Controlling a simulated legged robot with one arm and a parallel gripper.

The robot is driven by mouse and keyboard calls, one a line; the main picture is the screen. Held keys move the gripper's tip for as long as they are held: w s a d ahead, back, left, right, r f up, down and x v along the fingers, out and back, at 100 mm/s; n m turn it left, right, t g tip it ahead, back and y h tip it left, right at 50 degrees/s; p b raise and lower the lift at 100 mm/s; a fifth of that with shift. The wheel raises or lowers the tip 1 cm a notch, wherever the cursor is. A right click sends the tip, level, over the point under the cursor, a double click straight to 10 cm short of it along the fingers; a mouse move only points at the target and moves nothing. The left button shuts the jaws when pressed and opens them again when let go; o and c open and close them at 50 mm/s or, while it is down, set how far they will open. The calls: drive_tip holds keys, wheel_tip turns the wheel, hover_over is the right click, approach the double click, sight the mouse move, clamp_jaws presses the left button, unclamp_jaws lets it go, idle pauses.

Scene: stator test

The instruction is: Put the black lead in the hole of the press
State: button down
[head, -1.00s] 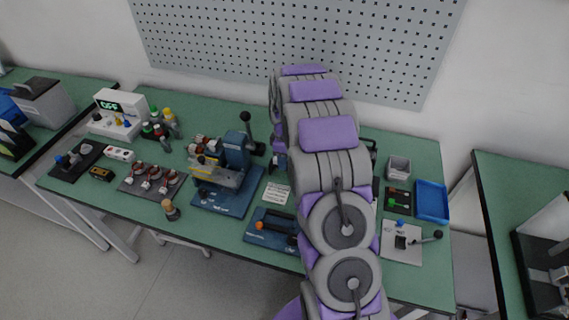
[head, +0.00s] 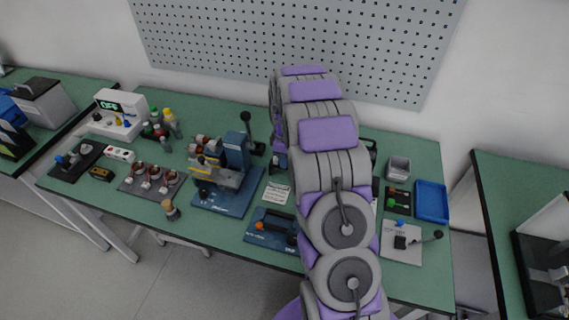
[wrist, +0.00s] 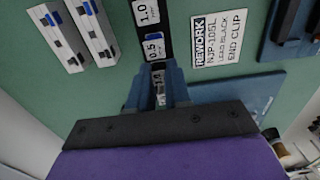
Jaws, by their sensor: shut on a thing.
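A blue press-like machine (head: 236,150) with a black ball lever stands on a blue base (head: 228,203) left of my arm in the head view. I cannot make out a hole in it. My gripper (wrist: 158,72) shows in the wrist view, its two blue fingers close together on something small. I cannot tell clearly what is held, and no black lead is recognisable. My arm hides the gripper in the head view. A white card (wrist: 217,38) reading "REWORK ... LEAD BLACK END CLIP" lies right of the fingers in the wrist view.
A black strip (wrist: 167,8) with labels 1.0 and 0.5 runs beyond the fingers. Two grey racks (wrist: 81,30) stand left of it. A blue tray (head: 432,201), a grey bin (head: 399,167) and a lever fixture (head: 402,251) are at the right of the green table.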

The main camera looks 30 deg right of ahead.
drive_tip(key=shift+r, duration=0.15)
drive_tip(key=shift+r+p, duration=1.15)
drive_tip(key=shift+r, duration=1.65)
drive_tip(key=shift+a, duration=0.1)
